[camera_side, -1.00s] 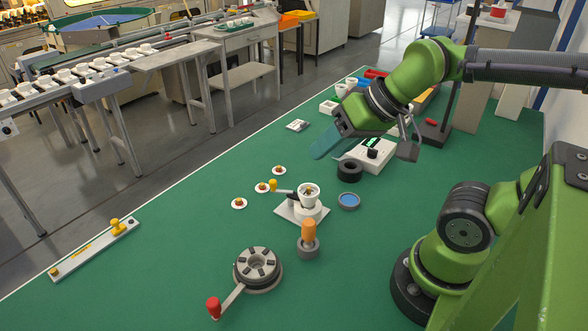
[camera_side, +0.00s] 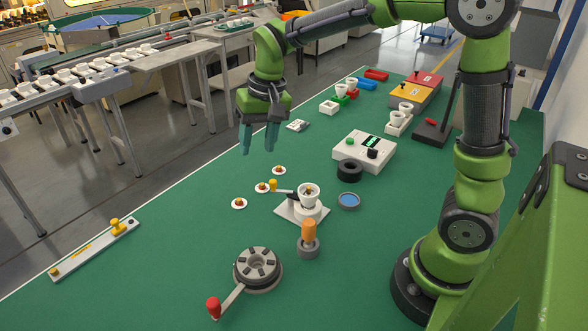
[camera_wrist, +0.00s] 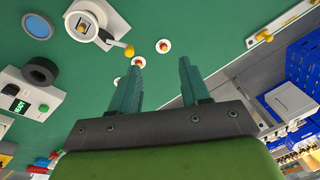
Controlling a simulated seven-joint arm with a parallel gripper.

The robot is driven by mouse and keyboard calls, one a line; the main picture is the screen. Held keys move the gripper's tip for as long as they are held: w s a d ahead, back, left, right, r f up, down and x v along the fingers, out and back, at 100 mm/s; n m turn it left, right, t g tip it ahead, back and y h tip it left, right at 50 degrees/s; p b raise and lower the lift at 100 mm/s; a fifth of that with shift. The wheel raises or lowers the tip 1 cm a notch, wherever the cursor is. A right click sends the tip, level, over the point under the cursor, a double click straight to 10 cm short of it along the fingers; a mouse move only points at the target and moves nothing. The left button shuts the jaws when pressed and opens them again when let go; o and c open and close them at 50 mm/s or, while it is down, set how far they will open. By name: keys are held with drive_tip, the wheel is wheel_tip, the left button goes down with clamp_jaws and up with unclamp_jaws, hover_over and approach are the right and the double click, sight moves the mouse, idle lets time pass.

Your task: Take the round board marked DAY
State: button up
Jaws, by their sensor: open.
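Three small white round boards, each with an orange-brown knob in the middle, lie on the green table in a slanting row. In the side view they are the far board (camera_side: 279,170), the middle board (camera_side: 262,187) and the near board (camera_side: 239,203). No marking is readable, so I cannot tell which says DAY. My gripper (camera_side: 258,152) is open and empty, pointing down in the air above the table, behind the row as the side view shows it. In the wrist view two boards show beyond the fingers, one clear (camera_wrist: 163,46) and one (camera_wrist: 138,61) beside the left fingertip.
A white cup fixture (camera_side: 308,197) with a yellow-knobbed lever stands right of the boards. An orange-handled tool (camera_side: 308,232) and a round crank fixture (camera_side: 257,267) stand nearer. A black ring (camera_side: 349,170) and a READY box (camera_side: 365,150) are farther right. The table's left side is mostly clear.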

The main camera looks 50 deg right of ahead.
drive_tip(key=w+f+m+g+h, duration=0.15)
drive_tip(key=w+f, duration=0.25)
drive_tip(key=w, duration=0.4)
drive_tip(key=m, duration=0.2)
hover_over(239, 199)
drive_tip(key=f, duration=1)
drive_tip(key=shift+w+a, duration=0.1)
drive_tip(key=shift+w, duration=0.1)
drive_tip(key=shift+s+f, duration=0.15)
drive_tip(key=shift+f, duration=2.6)
drive_tip(key=shift+c, duration=0.3)
clamp_jaws()
